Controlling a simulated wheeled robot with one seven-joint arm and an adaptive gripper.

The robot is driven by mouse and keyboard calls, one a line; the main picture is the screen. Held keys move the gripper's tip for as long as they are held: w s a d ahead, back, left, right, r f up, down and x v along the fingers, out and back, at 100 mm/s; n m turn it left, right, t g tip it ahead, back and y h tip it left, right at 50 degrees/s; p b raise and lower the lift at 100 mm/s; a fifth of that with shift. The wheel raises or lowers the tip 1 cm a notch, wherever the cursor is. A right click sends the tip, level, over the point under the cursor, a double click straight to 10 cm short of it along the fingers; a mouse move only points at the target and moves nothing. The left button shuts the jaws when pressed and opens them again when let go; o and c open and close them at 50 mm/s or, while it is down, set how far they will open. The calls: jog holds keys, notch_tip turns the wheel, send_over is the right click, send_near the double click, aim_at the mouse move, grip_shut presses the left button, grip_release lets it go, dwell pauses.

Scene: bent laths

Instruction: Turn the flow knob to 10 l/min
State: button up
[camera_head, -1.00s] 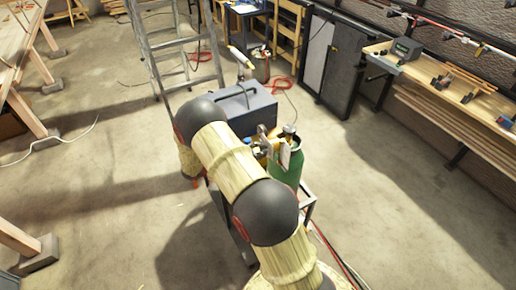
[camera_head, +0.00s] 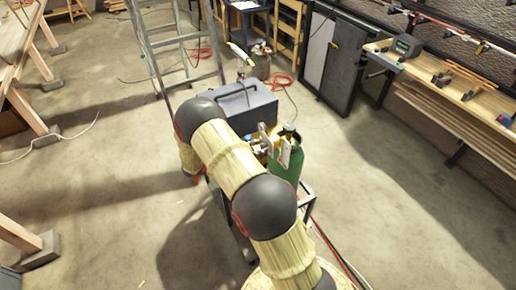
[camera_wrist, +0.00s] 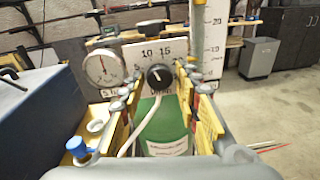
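The flow knob (camera_wrist: 159,77) is black and round, with a white pointer mark that points up and left, near the 10 on the white dial plate (camera_wrist: 180,51). The plate shows 10 and 15 above the knob. My gripper (camera_wrist: 156,76) is open, with its yellow-sided fingers left and right of the knob and a small gap showing on each side. I cannot tell whether the tips reach past its face. In the head view my gripper (camera_head: 270,140) is beside the green cylinder (camera_head: 289,162), and the knob cannot be made out. The green cylinder also shows below the knob in the wrist view (camera_wrist: 163,125).
A round gauge (camera_wrist: 104,67) is left of the knob and a white scaled column (camera_wrist: 208,35) right of it. A grey box (camera_head: 245,107) stands behind the cylinder. A stepladder (camera_head: 155,45) stands farther back.

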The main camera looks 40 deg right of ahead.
jog(key=shift+o, duration=0.9)
jog(key=shift+r, duration=0.1)
jog(key=f+v, duration=0.1)
jog(key=v, duration=1.1)
jog(key=shift+r, duration=0.45)
